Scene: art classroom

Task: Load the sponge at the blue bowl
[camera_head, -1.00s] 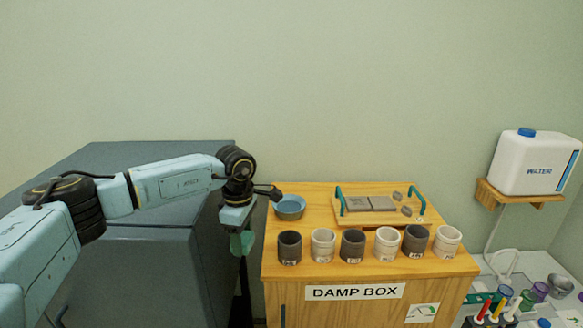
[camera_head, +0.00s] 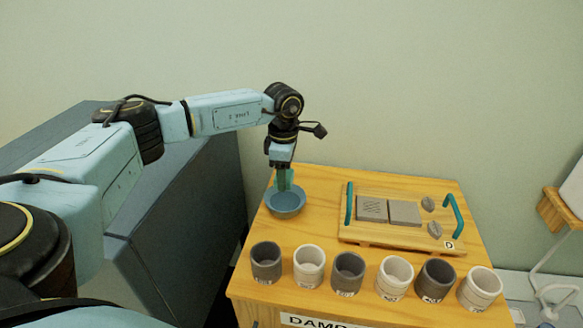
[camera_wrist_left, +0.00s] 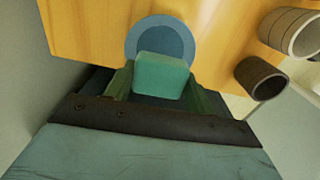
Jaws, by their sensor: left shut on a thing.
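The blue bowl (camera_head: 286,203) stands on the wooden cabinet top near its left back edge. My left gripper (camera_head: 284,182) is above the back of the bowl, pointing down. It is shut on a green sponge (camera_wrist_left: 161,75), which shows between the two fingers in the left wrist view. In that view the bowl (camera_wrist_left: 160,24) lies just beyond the sponge, partly hidden by it. In the head view the sponge is mostly hidden by the fingers; I cannot tell whether it touches the bowl. My right gripper is not in view.
A row of several grey and white cups (camera_head: 348,272) stands along the cabinet's front edge. A wooden board (camera_head: 355,236) with teal handles and grey slabs lies to the right of the bowl. A dark grey cabinet (camera_head: 190,215) stands to the left.

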